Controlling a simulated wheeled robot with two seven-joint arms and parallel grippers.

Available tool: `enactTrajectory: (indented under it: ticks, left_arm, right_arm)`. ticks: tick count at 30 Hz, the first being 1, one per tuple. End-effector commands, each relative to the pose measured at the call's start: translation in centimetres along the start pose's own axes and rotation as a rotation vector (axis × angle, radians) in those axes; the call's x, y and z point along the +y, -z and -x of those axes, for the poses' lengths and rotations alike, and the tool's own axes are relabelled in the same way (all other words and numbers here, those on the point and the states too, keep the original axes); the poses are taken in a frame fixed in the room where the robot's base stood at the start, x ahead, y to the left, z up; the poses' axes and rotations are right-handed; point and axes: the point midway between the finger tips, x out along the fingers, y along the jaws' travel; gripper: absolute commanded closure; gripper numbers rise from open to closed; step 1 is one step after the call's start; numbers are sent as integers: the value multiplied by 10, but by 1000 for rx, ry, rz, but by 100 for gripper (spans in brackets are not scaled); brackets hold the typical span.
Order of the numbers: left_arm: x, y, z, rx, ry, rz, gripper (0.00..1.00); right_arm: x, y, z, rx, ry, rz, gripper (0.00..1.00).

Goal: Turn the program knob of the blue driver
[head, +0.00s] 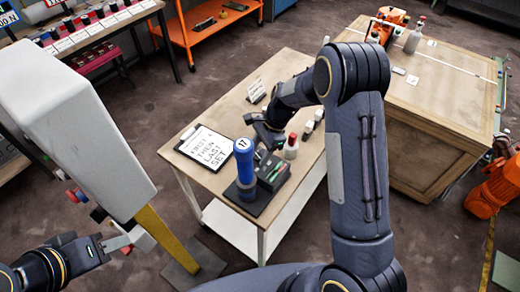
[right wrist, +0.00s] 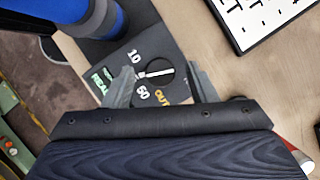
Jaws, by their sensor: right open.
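The blue driver (head: 243,165), marked 17, stands upright on a dark base on the small table; its blue body (right wrist: 105,15) also shows at the upper left of the right wrist view. Beside it is a dark control panel (head: 272,172). In the right wrist view, the round black program knob (right wrist: 154,73) has a white pointer bar and printed labels around it, including 10 and 50. My right gripper (right wrist: 163,87) is open, its two fingers on either side of the knob; contact cannot be told. My left gripper (head: 125,240) is far from the driver, at lower left.
A clipboard (head: 205,147) lies on the small table (head: 262,88) left of the driver. A white bottle with a red cap (head: 291,147) stands close to the right. A large pale block (head: 70,110) on a yellow post (head: 160,237) stands between the left arm and the table.

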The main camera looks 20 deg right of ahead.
Motion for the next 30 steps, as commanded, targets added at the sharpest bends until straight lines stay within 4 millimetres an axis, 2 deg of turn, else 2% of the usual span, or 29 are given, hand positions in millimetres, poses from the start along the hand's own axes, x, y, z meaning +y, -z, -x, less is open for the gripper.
enactTrajectory:
  ticks: [7,17,30]
  left_arm:
    - [0,0,0,0,0,0,64]
    - [0,0,0,0,0,0,64]
    - [0,-1,-1,0,0,0,64]
  right_arm:
    - [0,0,-1,0,1,0,49]
    - [0,0,0,0,0,0,92]
    - [-1,1,-1,1,-41,98,92]
